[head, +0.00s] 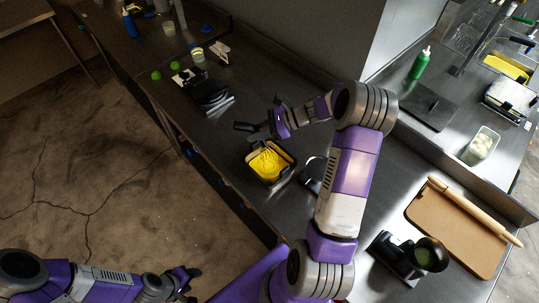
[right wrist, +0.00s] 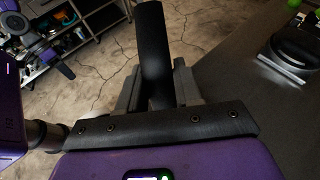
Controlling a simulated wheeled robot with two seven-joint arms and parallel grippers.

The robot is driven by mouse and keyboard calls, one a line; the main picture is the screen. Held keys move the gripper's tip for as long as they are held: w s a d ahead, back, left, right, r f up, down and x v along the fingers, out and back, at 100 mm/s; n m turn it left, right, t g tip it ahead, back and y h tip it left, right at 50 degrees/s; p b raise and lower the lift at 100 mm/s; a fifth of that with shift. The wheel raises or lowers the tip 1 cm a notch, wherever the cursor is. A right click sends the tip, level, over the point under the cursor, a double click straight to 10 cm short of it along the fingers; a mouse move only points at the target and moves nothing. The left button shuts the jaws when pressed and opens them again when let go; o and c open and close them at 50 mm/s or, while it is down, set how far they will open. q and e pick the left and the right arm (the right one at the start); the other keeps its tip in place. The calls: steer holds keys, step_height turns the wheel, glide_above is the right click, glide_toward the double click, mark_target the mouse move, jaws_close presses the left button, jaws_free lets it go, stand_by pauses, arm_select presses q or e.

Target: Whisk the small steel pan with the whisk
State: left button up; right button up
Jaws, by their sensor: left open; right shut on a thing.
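The small steel pan (head: 289,174) is a rectangular pan on the counter in the middle of the head view, with yellow contents. Curved lines show on the yellow, but I cannot tell clearly whether they are whisk wires. My right gripper (head: 270,130) is just above the pan in the picture, shut on the black handle of the whisk (head: 243,126). The handle also shows rising between the fingers in the right wrist view (right wrist: 153,50). My left gripper (head: 187,280) is open and empty over the floor at lower left, far from the pan.
A black press (head: 210,93) stands on the counter up and left of the pan. A brown board (head: 455,235) with a rolling pin (head: 475,210) lies at right, beside a black device (head: 405,258). A green bottle (head: 420,62) stands at upper right. Counter between press and pan is clear.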

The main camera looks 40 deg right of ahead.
mark_target(244, 126)
steer(key=shift+w+a+r+p, duration=0.1)
steer(key=shift+a+r+p, duration=0.25)
steer(key=shift+r, duration=0.3)
steer(key=shift+w+a+r+p, duration=0.15)
steer(key=shift+r+p, duration=0.35)
steer(key=shift+r, duration=0.15)
steer(key=shift+w+a+r+p, duration=0.1)
steer(key=shift+a+r+p, duration=0.25)
steer(key=shift+r, duration=0.3)
steer(key=shift+d, duration=0.15)
step_height(244, 126, up, 3)
steer(key=p, duration=0.2)
steer(key=shift+r+p, duration=0.2)
steer(key=shift+p, duration=0.1)
steer(key=shift+r+p, duration=0.3)
steer(key=shift+r, duration=0.55)
steer(key=shift+f, duration=0.1)
